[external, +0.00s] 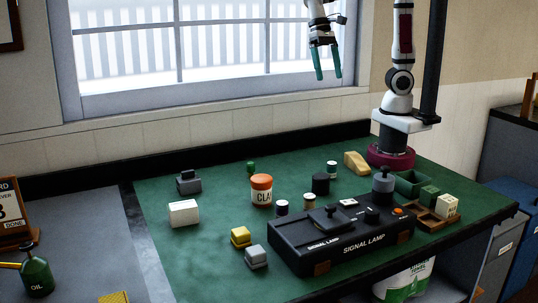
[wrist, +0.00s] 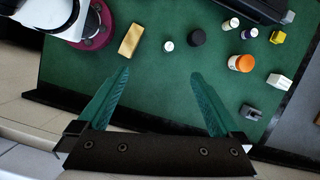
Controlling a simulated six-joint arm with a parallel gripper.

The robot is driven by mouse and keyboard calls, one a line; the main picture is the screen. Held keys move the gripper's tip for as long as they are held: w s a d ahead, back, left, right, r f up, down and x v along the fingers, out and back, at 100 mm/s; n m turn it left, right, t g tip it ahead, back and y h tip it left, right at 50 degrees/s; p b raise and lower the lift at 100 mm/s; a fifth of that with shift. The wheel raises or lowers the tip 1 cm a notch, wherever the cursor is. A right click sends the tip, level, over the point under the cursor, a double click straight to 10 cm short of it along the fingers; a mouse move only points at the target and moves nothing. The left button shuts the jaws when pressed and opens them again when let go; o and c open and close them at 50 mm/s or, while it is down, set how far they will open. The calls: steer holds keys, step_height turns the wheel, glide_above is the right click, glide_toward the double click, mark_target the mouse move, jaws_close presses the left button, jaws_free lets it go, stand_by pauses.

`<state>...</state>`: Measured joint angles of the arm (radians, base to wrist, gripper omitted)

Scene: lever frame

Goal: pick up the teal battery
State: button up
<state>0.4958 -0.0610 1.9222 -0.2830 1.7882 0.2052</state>
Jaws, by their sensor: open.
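My gripper (external: 329,77) is open and empty, high above the back of the green bench in front of the window. In the wrist view its two teal fingers (wrist: 160,73) are spread wide. Small battery-like cylinders stand on the mat. One with a white top and dark greenish side (external: 332,169) stands near the back; it shows in the wrist view (wrist: 168,46) just beyond the fingertips. Two more pale-topped cylinders, (external: 282,207) and (external: 309,201), stand by the signal lamp. I cannot tell which is teal.
The black signal lamp box (external: 340,240) fills the front right. An orange-lidded clay jar (external: 261,190), a black cylinder (external: 320,184) and a tan block (external: 356,161) stand nearby. A white block (external: 184,213) is left.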

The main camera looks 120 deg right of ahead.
steer(key=s+a+f+n, duration=0.2)
steer(key=s+a+n, duration=0.2)
steer(key=a, duration=0.2)
steer(key=shift+s+f+h, duration=0.2)
steer(key=shift+s+h, duration=0.15)
steer(key=shift+h, duration=0.05)
steer(key=s+a+f+n, duration=0.1)
steer(key=s+n, duration=0.1)
steer(key=s+a+f+n, duration=0.1)
steer(key=s+f, duration=0.1)
steer(key=s+a+f+n+h, duration=0.1)
steer(key=s+f+n, duration=0.1)
steer(key=s, duration=0.1)
steer(key=shift+a+f+n, duration=0.25)
steer(key=shift+a+n, duration=0.05)
steer(key=shift+a, duration=0.1)
steer(key=shift+c, duration=0.3)
steer(key=c, duration=0.4)
steer(key=shift+o, duration=0.2)
steer(key=m+h, duration=0.2)
steer(key=m, duration=1.1)
glide_above(332, 163)
steer(key=s, duration=0.1)
step_height(332, 163, down, 6)
steer(key=r, duration=0.1)
steer(key=shift+m, duration=0.5)
steer(key=f, duration=1.6)
steer(key=shift+w+d+f, duration=0.1)
steer(key=shift+w+f, duration=0.2)
steer(key=shift+w, duration=0.1)
